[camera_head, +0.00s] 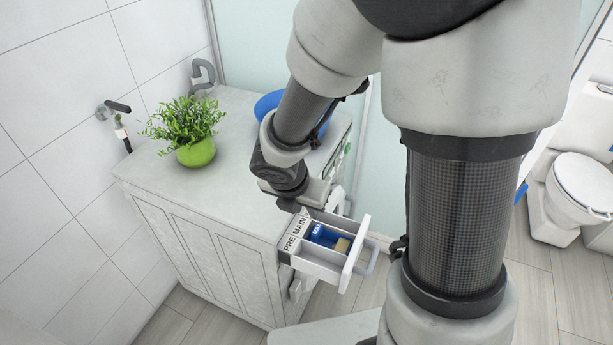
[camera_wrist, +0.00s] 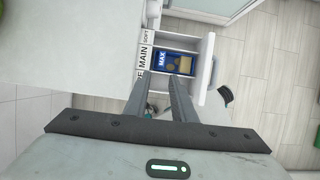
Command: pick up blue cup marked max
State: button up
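The blue cup marked MAX (camera_head: 317,230) lies in the pulled-out drawer (camera_head: 361,240) at the cabinet's right end. Its white MAX lettering shows in the wrist view, where the cup (camera_wrist: 163,61) sits inside the drawer (camera_wrist: 206,68), beyond my fingertips. My gripper (camera_wrist: 162,83) is open, with two dark fingers apart and nothing between them. In the head view my gripper is near the drawer's back edge, partly hidden by my arm. Tan material lies at the cup's right side; I cannot tell whether it is inside the cup.
The drawer has a front handle (camera_head: 372,262) and labels reading PRE and MAIN. A potted green plant (camera_head: 194,150) and a blue bowl (camera_head: 268,104) stand on the grey cabinet top (camera_head: 150,170). A white toilet (camera_head: 582,185) is at the right.

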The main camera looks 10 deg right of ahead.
jog(key=b, duration=0.5)
send_over(316, 230)
jog(key=s+a, duration=0.1)
notch_tip(316, 230, down, 11)
jog(key=b+x, duration=0.1)
jog(key=x, duration=0.1)
jog(key=b+x, duration=0.2)
jog(key=shift+s+a+f, duration=0.1)
jog(key=shift+s, duration=0.3)
jog(key=shift+w+f, duration=0.15)
jog(key=shift+f, duration=0.15)
grip_shut()
